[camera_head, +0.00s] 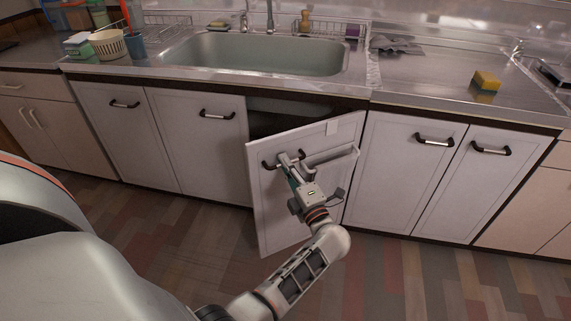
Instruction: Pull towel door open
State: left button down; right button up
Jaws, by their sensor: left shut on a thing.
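The pale cabinet door (275,215) below the sink stands partly open, its left edge swung out toward me and its right edge close to the cabinet. A dark gap shows above and behind it. Its handle (268,165), with dark ends, is near the upper left of the door. My left gripper (289,160) is shut on this handle and hides part of it. A pale bar (332,157) crosses the door's upper right, just right of the gripper. My right gripper is not in view.
Shut cabinet doors stand left (205,155) and right (460,190) of the open one. The sink (265,52) is above, in the metal counter. A yellow sponge (486,80) and a grey cloth (396,44) lie on the counter's right. The wood floor (400,275) before the cabinets is clear.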

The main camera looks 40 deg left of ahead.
pick_arm(q)
jog(key=c, duration=2.4)
grip_release()
jog(key=shift+c, duration=0.2)
